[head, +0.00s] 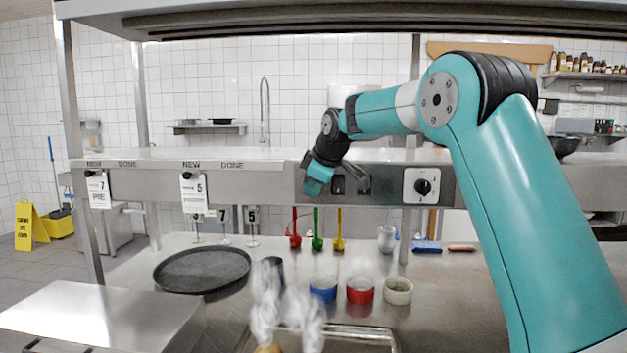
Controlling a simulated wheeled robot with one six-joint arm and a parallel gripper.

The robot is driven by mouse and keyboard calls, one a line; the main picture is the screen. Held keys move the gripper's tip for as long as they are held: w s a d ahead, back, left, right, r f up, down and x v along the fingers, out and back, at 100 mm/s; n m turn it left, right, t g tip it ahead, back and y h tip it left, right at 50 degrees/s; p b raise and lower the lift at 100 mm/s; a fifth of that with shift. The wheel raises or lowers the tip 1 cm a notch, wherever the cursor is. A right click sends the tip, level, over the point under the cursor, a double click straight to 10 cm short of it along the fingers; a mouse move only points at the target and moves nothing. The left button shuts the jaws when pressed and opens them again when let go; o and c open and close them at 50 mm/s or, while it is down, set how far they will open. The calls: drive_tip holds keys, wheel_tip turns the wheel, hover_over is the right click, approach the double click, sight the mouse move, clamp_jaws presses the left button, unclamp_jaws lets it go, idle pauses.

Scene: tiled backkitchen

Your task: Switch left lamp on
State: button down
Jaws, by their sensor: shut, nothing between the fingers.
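A metal control panel (385,184) runs along the front of the raised shelf. It carries a small dark switch (338,185), another dark switch (364,184) to its right, and a black rotary knob (422,187) on a white plate. My gripper (314,187) is shut and empty at the panel's left end, just left of the left switch. I cannot tell whether it touches the panel. Its wrist hides part of the panel's upper left. I cannot tell which fixture is the left lamp, or whether any lamp is lit.
Tickets (194,192) hang from the shelf rail on the left. Below are a black round tray (202,270), coloured ladles (317,243), and blue, red and white bowls (360,290). Steam (266,305) rises in front. A hood (330,22) spans overhead.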

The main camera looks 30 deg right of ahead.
drive_tip(key=shift+w+f, duration=0.1)
idle(0.3)
drive_tip(key=shift+w+d+f+t+b, duration=0.15)
drive_tip(key=shift+t+b, duration=0.15)
drive_tip(key=shift+b, duration=0.7)
drive_tip(key=shift+r+p, duration=0.2)
drive_tip(key=shift+p, duration=0.1)
drive_tip(key=shift+r, duration=0.1)
drive_tip(key=shift+r+p, duration=0.7)
